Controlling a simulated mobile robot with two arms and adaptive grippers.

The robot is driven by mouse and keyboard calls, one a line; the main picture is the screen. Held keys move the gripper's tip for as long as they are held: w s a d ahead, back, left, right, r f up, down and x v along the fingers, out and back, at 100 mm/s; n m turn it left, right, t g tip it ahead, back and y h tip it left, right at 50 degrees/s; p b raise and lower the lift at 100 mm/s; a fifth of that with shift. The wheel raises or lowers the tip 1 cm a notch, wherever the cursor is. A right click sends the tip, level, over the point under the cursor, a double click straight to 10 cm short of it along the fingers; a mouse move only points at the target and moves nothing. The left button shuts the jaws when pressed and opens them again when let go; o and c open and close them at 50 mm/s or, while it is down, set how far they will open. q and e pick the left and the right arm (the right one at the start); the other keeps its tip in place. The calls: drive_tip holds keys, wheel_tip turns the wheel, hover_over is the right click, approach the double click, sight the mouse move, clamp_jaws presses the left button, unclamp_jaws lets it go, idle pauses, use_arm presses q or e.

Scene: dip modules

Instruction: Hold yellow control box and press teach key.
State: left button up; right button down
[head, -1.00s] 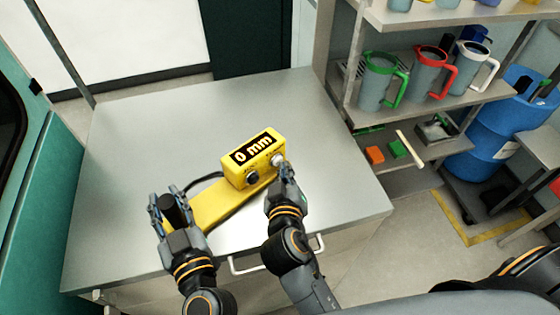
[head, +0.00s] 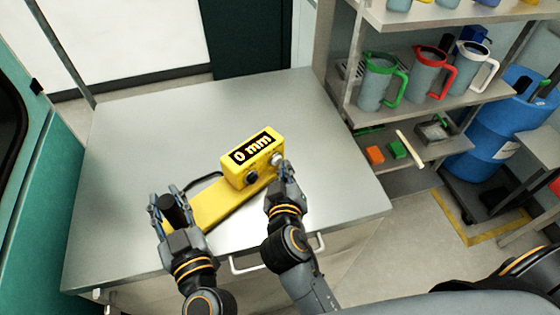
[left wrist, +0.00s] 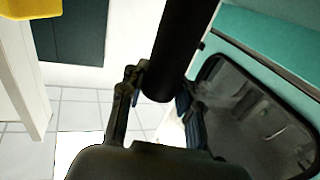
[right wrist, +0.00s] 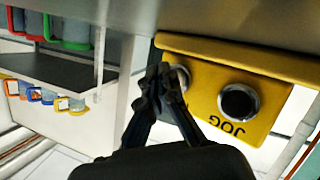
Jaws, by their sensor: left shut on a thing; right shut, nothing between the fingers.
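The yellow control box (head: 238,177) sits on the grey table, its display reading "0 mm". Its front carries a dark JOG button (right wrist: 238,102) and a second, pale silver button (head: 277,159). In the right wrist view the second button (right wrist: 180,78) is partly hidden behind my fingertips and its label cannot be read. My right gripper (head: 284,170) is shut and empty, its tips at this button; contact cannot be told. My left gripper (head: 172,207) is shut on the upright black handle (left wrist: 178,50) at the left end of the box's yellow base (head: 215,203).
The table (head: 130,140) is clear behind and left of the box. A black cable (head: 205,177) curves behind the base. A shelf (head: 480,103) with several jugs stands to the right, beside a blue barrel (head: 498,125). A drawer handle (head: 245,265) shows at the front.

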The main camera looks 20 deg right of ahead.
drive_tip(key=shift+w+r, duration=0.1)
drive_tip(key=shift+r, duration=0.2)
drive_tip(key=shift+s, duration=0.65)
drive_tip(key=shift+s, duration=0.1)
drive_tip(key=s, duration=0.1)
drive_tip(key=s+d, duration=0.1)
drive_tip(key=s, duration=0.1)
drive_tip(key=shift+d, duration=0.3)
drive_tip(key=shift+s+d, duration=0.45)
drive_tip(key=shift+s, duration=0.1)
idle(0.5)
idle(0.5)
